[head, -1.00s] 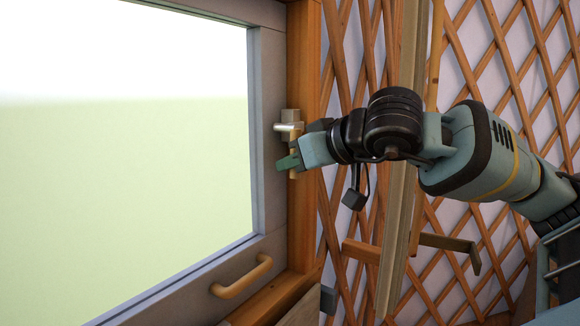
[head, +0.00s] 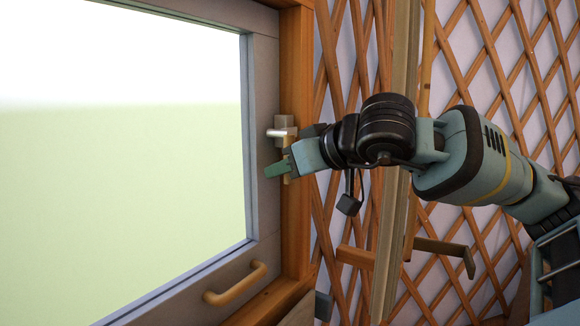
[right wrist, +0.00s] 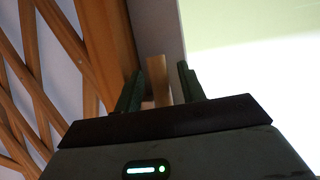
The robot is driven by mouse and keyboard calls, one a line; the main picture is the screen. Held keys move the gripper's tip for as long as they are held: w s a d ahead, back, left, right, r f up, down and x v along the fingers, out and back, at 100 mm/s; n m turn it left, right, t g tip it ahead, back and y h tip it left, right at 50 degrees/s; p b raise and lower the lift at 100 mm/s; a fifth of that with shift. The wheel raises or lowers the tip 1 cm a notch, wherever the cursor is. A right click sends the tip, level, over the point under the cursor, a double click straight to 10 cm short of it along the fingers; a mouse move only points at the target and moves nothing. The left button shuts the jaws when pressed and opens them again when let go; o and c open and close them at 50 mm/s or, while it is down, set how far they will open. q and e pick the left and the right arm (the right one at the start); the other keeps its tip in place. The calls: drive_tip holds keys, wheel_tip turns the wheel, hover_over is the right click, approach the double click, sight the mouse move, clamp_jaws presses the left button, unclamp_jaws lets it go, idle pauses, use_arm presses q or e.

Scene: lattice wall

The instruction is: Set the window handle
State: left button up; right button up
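The window handle (head: 282,132) is on the right side of the grey window frame (head: 263,90). It has a grey block, a silver stem and a pale wooden grip that points down. My right gripper (head: 279,169) is at this grip, just below the silver stem. In the right wrist view the wooden grip (right wrist: 157,78) stands between the two dark green fingers of the right gripper (right wrist: 160,84). A gap shows beside the grip, so the fingers look open around it. My left gripper is not in view.
A wooden pull (head: 236,284) is fixed low on the window frame. An orange wooden post (head: 296,80) stands right of the window. A lattice wall (head: 480,60) and a pale upright pole (head: 396,210) are behind my right arm.

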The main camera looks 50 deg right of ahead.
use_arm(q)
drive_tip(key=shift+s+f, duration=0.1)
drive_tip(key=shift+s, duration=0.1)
use_arm(e)
drive_tip(key=shift+s, duration=0.15)
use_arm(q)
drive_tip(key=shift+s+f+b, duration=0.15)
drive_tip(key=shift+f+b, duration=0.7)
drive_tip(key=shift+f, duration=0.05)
use_arm(e)
drive_tip(key=v, duration=0.7)
drive_tip(key=shift+s+r, duration=0.2)
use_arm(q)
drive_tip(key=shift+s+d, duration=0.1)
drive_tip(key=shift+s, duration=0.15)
